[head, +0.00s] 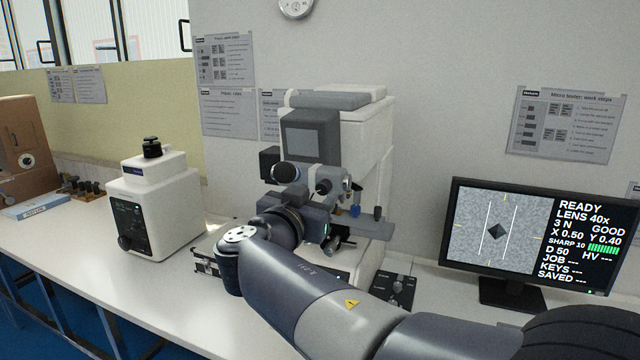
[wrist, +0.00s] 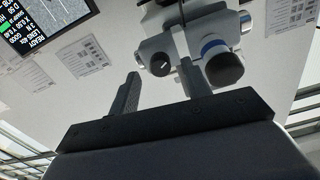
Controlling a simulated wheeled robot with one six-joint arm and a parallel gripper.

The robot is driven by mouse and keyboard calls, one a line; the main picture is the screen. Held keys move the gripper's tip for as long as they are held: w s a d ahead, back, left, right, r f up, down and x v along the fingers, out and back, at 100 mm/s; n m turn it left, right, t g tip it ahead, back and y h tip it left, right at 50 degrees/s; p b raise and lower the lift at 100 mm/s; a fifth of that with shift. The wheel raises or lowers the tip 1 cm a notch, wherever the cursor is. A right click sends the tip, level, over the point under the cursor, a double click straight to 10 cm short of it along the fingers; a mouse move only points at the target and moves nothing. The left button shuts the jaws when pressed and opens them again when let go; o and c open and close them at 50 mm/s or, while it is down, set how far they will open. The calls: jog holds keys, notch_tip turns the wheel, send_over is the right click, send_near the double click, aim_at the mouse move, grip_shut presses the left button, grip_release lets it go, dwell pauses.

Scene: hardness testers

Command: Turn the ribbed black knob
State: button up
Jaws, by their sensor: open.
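The tester's measuring head carries two dark knobs. The small black knob (wrist: 159,67) has a white mark and shows between my fingers in the wrist view; in the head view it is the knob (head: 322,186) just above my gripper. The larger dark cylinder (wrist: 223,68) has a blue ring and lies right of my fingers; it shows at the left in the head view (head: 285,173). Ribs are too fine to make out on either. My gripper (wrist: 160,55) is open and empty, its fingers pointing at the head. Contact cannot be told. In the head view my wrist partly hides the tester.
The white tester (head: 362,125) stands against the wall. A smaller white tester (head: 155,210) with a black top knob stands to the left. A monitor (head: 540,235) reading READY is at the right, and a small control box (head: 394,288) sits in front. Bench between the testers is partly clear.

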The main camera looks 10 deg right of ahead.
aim_at(321, 192)
jog(key=shift+p+x, duration=0.4)
jog(key=shift+x, duration=1.15)
jog(key=c, duration=1)
jog(key=shift+f+b, duration=0.1)
jog(key=shift+b, duration=0.2)
